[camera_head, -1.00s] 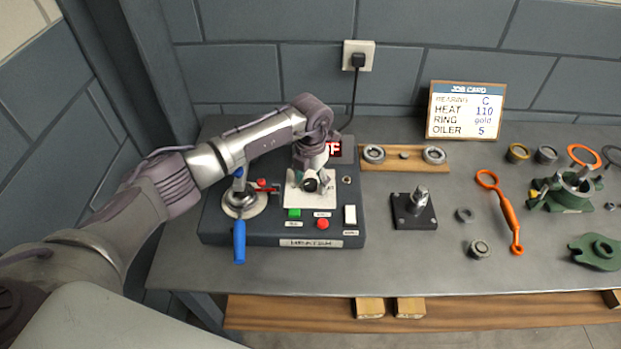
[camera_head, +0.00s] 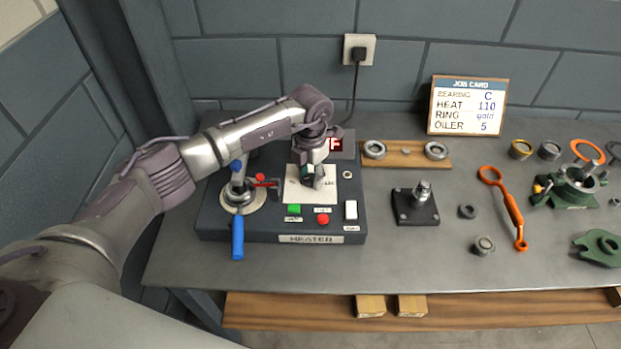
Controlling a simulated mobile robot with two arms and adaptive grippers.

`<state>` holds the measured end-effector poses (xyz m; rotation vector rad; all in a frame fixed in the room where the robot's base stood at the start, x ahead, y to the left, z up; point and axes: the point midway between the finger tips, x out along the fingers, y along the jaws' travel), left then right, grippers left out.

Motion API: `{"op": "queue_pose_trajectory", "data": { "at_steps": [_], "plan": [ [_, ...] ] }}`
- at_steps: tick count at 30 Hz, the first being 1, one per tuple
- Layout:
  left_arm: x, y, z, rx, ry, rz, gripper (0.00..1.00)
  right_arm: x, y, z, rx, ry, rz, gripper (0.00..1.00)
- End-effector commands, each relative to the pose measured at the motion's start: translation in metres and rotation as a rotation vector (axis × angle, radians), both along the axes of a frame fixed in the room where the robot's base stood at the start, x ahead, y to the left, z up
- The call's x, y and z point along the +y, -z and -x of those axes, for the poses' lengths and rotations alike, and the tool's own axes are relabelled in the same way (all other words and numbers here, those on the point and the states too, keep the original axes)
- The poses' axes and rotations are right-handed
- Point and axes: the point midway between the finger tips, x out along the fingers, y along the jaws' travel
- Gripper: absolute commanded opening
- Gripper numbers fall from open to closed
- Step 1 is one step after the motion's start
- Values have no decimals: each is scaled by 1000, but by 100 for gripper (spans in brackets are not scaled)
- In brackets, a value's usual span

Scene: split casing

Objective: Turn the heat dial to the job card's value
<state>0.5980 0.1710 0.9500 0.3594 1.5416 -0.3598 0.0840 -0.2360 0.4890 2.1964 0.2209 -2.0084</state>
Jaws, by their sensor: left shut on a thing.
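The heater (camera_head: 215,222) is a dark box at the left of the bench, with a white dial plate (camera_head: 298,197) on its top. My left gripper (camera_head: 312,182) points down over this plate and is shut on the heat dial, which is mostly hidden by the fingers. The dial's pointer and most scale marks cannot be read. The job card (camera_head: 467,106) stands at the back of the bench and reads bearing C, heat 110, ring gold, oiler 5. A display (camera_head: 336,145) behind the gripper is partly covered; a red-lit letter F shows. My right gripper is not in view.
A blue-handled lever (camera_head: 238,238) stands on the heater's left. A green button (camera_head: 293,209), a red button (camera_head: 322,219) and a white switch (camera_head: 350,210) line its front. A black post block (camera_head: 415,208), an orange tool (camera_head: 508,208) and rings lie to the right.

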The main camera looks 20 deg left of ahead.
Motion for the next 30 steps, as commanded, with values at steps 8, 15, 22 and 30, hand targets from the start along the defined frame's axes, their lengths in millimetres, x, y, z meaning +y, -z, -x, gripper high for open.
{"op": "queue_pose_trajectory", "data": {
  "at_steps": [8,15,22,30],
  "plan": [
    [1,5,-1,-4,251,-2,4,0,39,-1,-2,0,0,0],
    [1,5,-1,-5,479,-2,4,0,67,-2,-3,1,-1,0],
    [0,4,-1,-5,697,-1,4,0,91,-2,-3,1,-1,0],
    [0,3,-1,-4,953,-2,4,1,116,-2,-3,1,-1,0]
  ]
}}
